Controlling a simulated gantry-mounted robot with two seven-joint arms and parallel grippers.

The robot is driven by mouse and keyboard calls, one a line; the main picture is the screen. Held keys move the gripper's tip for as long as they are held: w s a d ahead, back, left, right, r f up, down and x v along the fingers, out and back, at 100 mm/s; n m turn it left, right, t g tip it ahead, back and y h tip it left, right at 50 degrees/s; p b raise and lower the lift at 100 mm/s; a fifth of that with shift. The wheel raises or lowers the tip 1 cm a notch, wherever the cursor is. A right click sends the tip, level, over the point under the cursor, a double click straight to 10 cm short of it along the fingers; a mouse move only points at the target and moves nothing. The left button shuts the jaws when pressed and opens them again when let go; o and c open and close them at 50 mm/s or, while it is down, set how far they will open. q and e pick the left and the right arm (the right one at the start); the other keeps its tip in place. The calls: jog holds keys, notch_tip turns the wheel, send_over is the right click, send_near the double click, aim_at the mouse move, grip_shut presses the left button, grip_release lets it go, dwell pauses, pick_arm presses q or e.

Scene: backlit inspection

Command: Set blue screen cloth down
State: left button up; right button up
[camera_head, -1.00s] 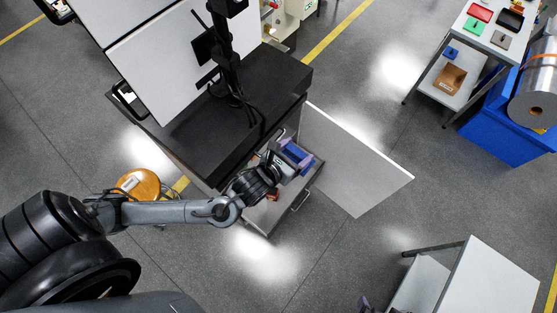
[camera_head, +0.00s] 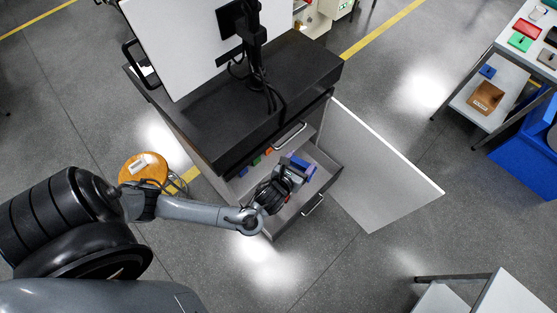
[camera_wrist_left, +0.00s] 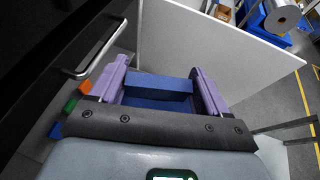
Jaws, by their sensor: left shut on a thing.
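My left gripper (camera_head: 296,171) reaches over the open drawer (camera_head: 327,186) of the dark cabinet. It is shut on the blue screen cloth (camera_head: 305,163). In the left wrist view the cloth (camera_wrist_left: 158,88) is a blue block-like shape between the two purple fingers of the gripper (camera_wrist_left: 160,82). The gripper hides part of the cloth and of the drawer. I cannot tell whether the cloth touches the drawer floor. My right gripper is not in view.
Small orange, green and blue items (camera_head: 257,160) lie at the drawer's left. A grey door panel (camera_head: 385,170) stands open to the right. A monitor (camera_head: 185,40) stands on the cabinet top (camera_head: 300,70). A round orange stool (camera_head: 143,169) is at left.

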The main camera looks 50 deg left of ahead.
pick_arm(q)
jog(key=w+f+n+y+b, duration=0.1)
jog(key=w+f+b, duration=0.3)
jog(key=f+b, duration=1)
jog(key=w+d+f+b, duration=0.1)
jog(key=w+f+b, duration=0.2)
jog(key=f+b, duration=1.1)
jog(key=w+f+n+y+b, duration=0.1)
jog(key=w+f+b, duration=0.3)
jog(key=f+b, duration=1)
jog(key=w+a+f+b, duration=0.3)
jog(key=a+f+b, duration=0.7)
jog(key=a+b, duration=0.1)
jog(key=shift+w+f+g+b, duration=0.2)
jog(key=shift+w+g+b, duration=0.15)
jog(key=shift+b, duration=0.25)
jog(key=shift+f, duration=0.25)
jog(key=shift+f, duration=0.4)
